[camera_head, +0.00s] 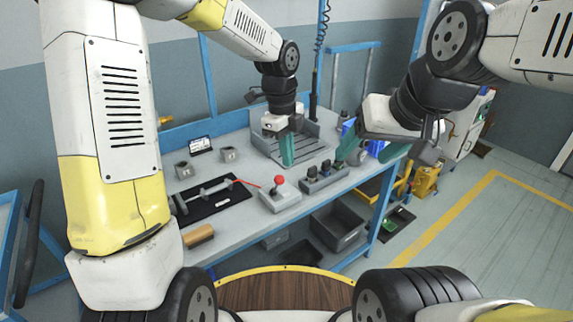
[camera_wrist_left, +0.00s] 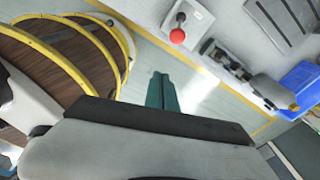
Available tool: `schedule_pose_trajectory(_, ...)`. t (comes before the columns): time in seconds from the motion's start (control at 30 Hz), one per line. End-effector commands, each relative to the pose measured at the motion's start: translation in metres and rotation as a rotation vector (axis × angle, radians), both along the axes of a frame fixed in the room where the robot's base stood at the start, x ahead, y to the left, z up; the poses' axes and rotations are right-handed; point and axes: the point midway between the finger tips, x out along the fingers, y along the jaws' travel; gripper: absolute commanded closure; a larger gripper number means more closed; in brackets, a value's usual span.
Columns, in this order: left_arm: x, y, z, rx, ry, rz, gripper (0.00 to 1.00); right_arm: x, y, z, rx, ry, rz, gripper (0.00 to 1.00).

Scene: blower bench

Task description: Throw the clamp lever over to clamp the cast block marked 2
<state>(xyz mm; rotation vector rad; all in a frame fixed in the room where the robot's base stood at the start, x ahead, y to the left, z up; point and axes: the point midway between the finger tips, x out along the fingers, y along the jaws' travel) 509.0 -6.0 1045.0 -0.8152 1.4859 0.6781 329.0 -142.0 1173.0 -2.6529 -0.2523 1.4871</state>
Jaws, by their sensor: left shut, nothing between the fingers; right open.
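Two grey cast blocks (camera_head: 184,170) (camera_head: 228,154) stand apart at the back left of the bench; I cannot read a number on either. A red-knobbed lever (camera_head: 279,181) stands up from a small grey box near the front edge; its knob also shows in the left wrist view (camera_wrist_left: 177,36). I cannot tell whether this is the clamp lever. My left gripper (camera_head: 288,152) is shut and empty, pointing down in front of the grey ribbed tray, behind the lever in the picture. Its fingers show together in the left wrist view (camera_wrist_left: 160,92). My right gripper (camera_head: 372,151) is open and empty at the bench's right end.
The grey ribbed tray (camera_head: 318,140) is at the back. A dark holder with several small parts (camera_head: 325,178) sits right of the lever. Blue bins (camera_wrist_left: 300,82) stand at the right end.

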Motion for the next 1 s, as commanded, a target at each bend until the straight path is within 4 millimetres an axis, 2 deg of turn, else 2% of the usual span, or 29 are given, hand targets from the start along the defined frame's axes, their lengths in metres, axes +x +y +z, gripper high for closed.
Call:
schedule_pose_trajectory(0.03,0.003,-0.005,-0.007,-0.004,0.011,-0.044,1.0,0.0,0.0,0.0,0.0,0.0,0.0,0.33)
schedule_pose_trajectory(0.2,0.007,-0.013,-0.015,-0.011,0.021,-0.134,1.0,0.0,0.0,0.0,0.0,0.0,0.0,0.33)
schedule_pose_trajectory(0.67,0.006,-0.014,-0.022,-0.012,0.022,-0.142,1.0,0.0,0.0,0.0,0.0,0.0,0.0,0.33)
schedule_pose_trajectory(0.77,0.006,-0.016,-0.033,-0.012,0.023,-0.141,1.0,0.0,0.0,0.0,0.0,0.0,0.0,0.33)
schedule_pose_trajectory(1.0,0.003,-0.021,-0.083,-0.01,0.027,-0.142,1.0,0.0,0.0,0.0,0.0,0.0,0.0,0.33)
